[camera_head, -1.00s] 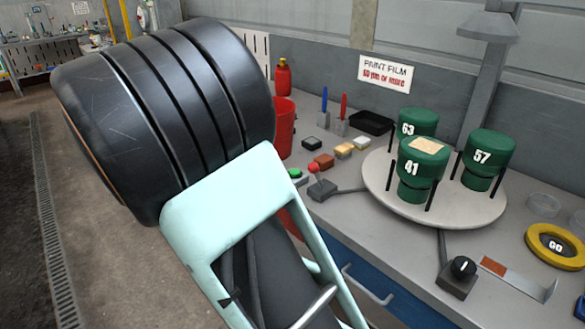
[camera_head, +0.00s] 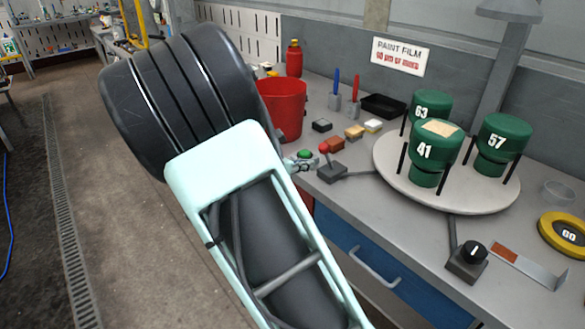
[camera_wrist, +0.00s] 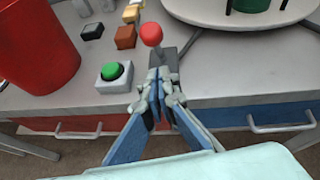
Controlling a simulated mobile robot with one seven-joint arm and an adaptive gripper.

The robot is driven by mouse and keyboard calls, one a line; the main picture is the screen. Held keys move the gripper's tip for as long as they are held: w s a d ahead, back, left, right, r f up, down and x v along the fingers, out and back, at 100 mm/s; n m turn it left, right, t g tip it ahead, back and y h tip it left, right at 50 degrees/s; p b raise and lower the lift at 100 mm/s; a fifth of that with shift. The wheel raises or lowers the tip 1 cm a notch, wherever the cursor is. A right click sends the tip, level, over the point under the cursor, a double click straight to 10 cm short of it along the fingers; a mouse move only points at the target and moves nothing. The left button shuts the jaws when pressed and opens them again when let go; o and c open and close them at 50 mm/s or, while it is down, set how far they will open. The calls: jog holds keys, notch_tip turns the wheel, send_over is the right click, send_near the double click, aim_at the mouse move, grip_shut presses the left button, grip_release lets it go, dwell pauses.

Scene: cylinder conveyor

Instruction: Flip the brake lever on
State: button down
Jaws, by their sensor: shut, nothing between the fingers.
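The brake lever (camera_head: 324,149) has a red ball knob and a dark grey base, near the bench's front edge left of the turntable; a cable runs from its base to the turntable. In the head view its stick leans up and left. In the wrist view the lever's red knob (camera_wrist: 151,34) stands just beyond my gripper (camera_wrist: 157,82), whose fingers are closed together and empty. The fingers cover part of the lever's base; whether they touch it I cannot tell. In the head view my arm hides most of the gripper.
A green button (camera_wrist: 113,72) on a grey box sits just left of my gripper. A red bucket (camera_head: 283,108) stands farther left. The turntable (camera_head: 450,203) carries green canisters to the right. Small coloured blocks (camera_head: 354,132) lie behind the lever. A black dial (camera_head: 474,250) is at right front.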

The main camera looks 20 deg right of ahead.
aim_at(327, 159)
jog(key=d, duration=0.1)
jog(key=w+d+r, duration=0.1)
jog(key=shift+w+d+r, duration=0.3)
jog(key=shift+w+d, duration=0.05)
jog(key=shift+d, duration=0.05)
jog(key=shift+r+p, duration=0.15)
jog(key=shift+p, duration=0.2)
jog(key=shift+d+r+y+p, duration=0.2)
jog(key=shift+y+p, duration=0.1)
jog(key=shift+p, duration=0.35)
